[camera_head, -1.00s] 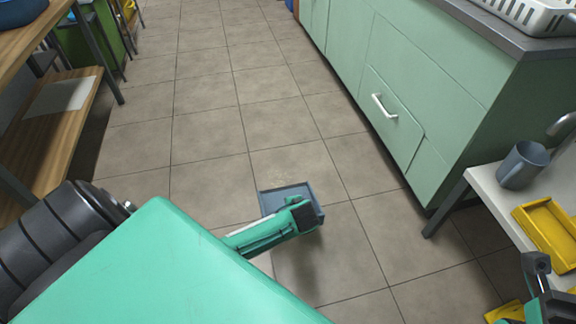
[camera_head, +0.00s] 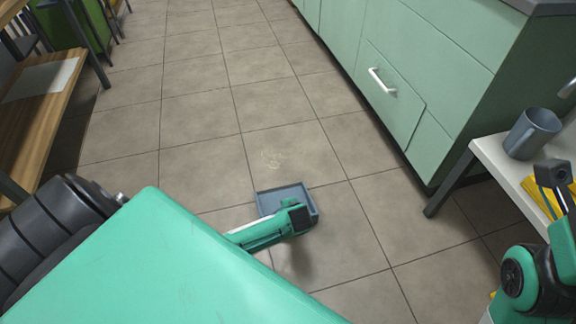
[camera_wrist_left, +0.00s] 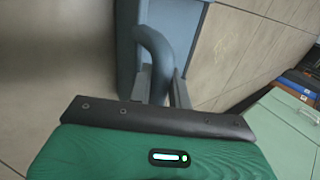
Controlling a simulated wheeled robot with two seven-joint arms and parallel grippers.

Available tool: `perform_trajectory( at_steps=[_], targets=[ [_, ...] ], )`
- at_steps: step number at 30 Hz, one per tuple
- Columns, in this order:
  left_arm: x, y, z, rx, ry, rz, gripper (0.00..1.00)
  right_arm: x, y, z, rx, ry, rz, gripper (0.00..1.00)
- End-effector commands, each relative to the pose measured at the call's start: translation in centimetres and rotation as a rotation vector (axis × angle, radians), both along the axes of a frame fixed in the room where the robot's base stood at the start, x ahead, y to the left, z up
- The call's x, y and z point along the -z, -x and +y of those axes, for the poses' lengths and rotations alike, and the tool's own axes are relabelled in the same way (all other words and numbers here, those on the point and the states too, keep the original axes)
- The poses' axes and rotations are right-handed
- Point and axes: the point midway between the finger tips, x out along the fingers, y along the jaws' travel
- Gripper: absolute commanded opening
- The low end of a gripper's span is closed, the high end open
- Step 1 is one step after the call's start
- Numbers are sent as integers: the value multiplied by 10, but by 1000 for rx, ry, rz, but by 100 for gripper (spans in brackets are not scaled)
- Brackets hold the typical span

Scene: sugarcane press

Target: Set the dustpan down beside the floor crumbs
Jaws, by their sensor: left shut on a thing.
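The blue-grey dustpan (camera_head: 268,203) is low over the floor in the middle of the head view, its tray facing up. I cannot tell whether it touches the tiles. My left gripper (camera_head: 301,216) is at its near right side. In the left wrist view my left gripper (camera_wrist_left: 160,88) is shut on the dustpan's curved handle (camera_wrist_left: 152,42). The pale floor crumbs (camera_head: 272,158) lie just beyond the tray, apart from it. They show faintly in the wrist view (camera_wrist_left: 226,45). My right gripper (camera_head: 556,180) is at the right edge, partly cut off, jaws unclear.
Green cabinets (camera_head: 420,75) line the right side. A pale table (camera_head: 495,165) bears a grey mug (camera_head: 531,134) and a yellow object, partly hidden by my right arm. A wooden shelf unit (camera_head: 45,110) stands at left. The tiled floor between is clear.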

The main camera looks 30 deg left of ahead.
Motion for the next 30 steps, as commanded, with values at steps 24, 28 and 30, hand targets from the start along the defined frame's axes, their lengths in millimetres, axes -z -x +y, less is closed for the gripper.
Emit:
perform_trajectory(
  at_steps=[24,28,30],
  targets=[
    [-10,4,-5,0,1,1,41,-8,1,-1,2,-5,-9,36],
    [-27,10,-12,1,2,-1,41,0,-5,-7,22,-2,37,36],
    [-38,15,-18,1,1,0,41,2,-7,-11,34,-5,51,36]
  ],
)
